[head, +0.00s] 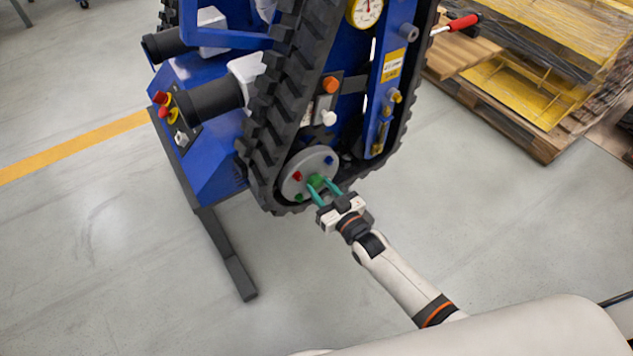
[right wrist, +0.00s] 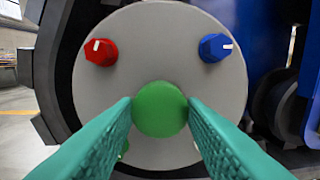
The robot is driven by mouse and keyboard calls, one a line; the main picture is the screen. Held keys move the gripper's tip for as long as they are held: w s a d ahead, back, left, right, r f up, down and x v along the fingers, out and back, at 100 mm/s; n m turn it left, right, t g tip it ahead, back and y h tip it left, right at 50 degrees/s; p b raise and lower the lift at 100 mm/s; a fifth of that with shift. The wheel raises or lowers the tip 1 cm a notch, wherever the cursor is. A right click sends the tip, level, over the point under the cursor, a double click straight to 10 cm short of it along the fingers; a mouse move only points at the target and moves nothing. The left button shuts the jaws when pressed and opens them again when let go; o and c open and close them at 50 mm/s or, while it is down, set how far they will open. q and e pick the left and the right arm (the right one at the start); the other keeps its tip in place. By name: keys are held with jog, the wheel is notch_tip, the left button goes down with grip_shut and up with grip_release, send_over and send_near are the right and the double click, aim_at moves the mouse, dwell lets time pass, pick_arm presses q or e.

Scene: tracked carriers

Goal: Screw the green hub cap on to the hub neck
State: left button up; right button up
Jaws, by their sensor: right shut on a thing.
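The green hub cap (right wrist: 160,109) sits at the middle of the grey hub disc (right wrist: 160,45) in the right wrist view. In the head view the green hub cap (head: 316,181) shows in front of the grey wheel hub (head: 297,164). My right gripper (head: 325,185) has its teal fingers shut on the cap, one on each side; they also show in the right wrist view (right wrist: 160,115). The hub neck is hidden behind the cap, and I cannot tell how far the cap is seated. My left gripper is not in view.
A red knob (right wrist: 101,52) and a blue knob (right wrist: 215,47) stick out of the disc above the cap. The black rubber track (head: 272,130) wraps around the hub. Pallets (head: 510,115) stand at the back right. The floor in front is clear.

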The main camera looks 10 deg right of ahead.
jog(key=shift+r+m, duration=0.1)
jog(key=shift+m, duration=3.1)
jog(key=m, duration=0.3)
jog(key=m, duration=0.1)
jog(key=m+b, duration=0.1)
jog(key=m, duration=0.1)
jog(key=m+b, duration=0.1)
jog(key=m, duration=0.1)
jog(key=shift+f, duration=0.3)
jog(key=m+b, duration=0.1)
jog(key=m, duration=0.3)
jog(key=shift+r, duration=0.1)
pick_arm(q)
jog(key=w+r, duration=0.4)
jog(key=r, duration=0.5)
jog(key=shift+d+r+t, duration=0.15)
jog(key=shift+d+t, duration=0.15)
pick_arm(e)
jog(key=shift+r+m, duration=0.1)
jog(key=shift+m, duration=0.3)
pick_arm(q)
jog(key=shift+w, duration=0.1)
